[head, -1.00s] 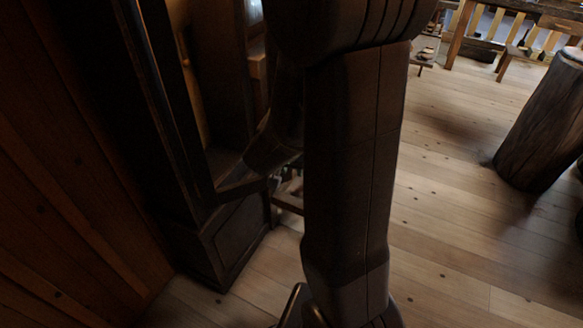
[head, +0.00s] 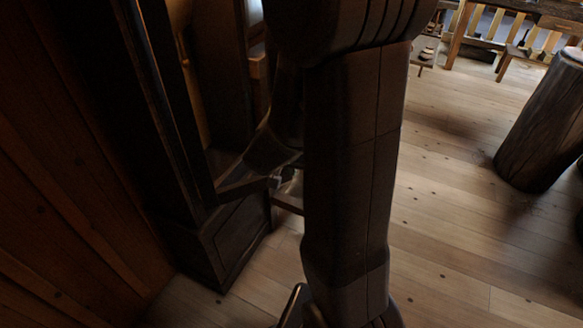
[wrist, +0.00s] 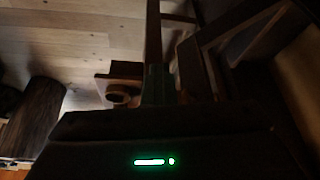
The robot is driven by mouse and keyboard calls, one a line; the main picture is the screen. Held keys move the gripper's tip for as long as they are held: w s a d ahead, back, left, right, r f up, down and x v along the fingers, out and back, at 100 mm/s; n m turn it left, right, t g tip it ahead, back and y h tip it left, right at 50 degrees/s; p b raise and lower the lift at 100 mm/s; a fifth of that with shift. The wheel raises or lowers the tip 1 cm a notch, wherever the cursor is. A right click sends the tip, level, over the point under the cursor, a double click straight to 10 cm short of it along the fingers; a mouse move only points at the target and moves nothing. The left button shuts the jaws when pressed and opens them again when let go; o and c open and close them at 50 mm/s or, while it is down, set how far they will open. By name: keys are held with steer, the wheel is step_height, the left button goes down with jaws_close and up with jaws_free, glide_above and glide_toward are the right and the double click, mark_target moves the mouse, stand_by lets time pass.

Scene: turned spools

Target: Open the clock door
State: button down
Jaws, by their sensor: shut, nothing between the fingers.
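The clock (head: 225,240) is a tall dark wooden case at the left of the head view, beside the wall. A long dark upright of its front frame (head: 165,110) runs down to a low corner, with a gap behind it showing the lit inside. I cannot tell for sure which pieces are the door. In the wrist view a dark wooden frame (wrist: 208,65) stands just right of my gripper (wrist: 158,75). My gripper is shut and empty; contact with the frame is unclear. In the head view my own arm hides most of it.
A dark plank wall (head: 60,200) closes off the left. A log stump (head: 540,120) stands on the right, with a bench (head: 510,20) behind it. The plank floor (head: 440,230) between my arm and the stump is clear.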

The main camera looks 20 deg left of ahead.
steer(key=c, duration=2.1)
jaws_free()
steer(key=o, duration=0.6)
steer(key=p+v, duration=0.2)
steer(key=v, duration=1.1)
steer(key=shift+r, duration=0.45)
steer(key=shift+c, duration=0.3)
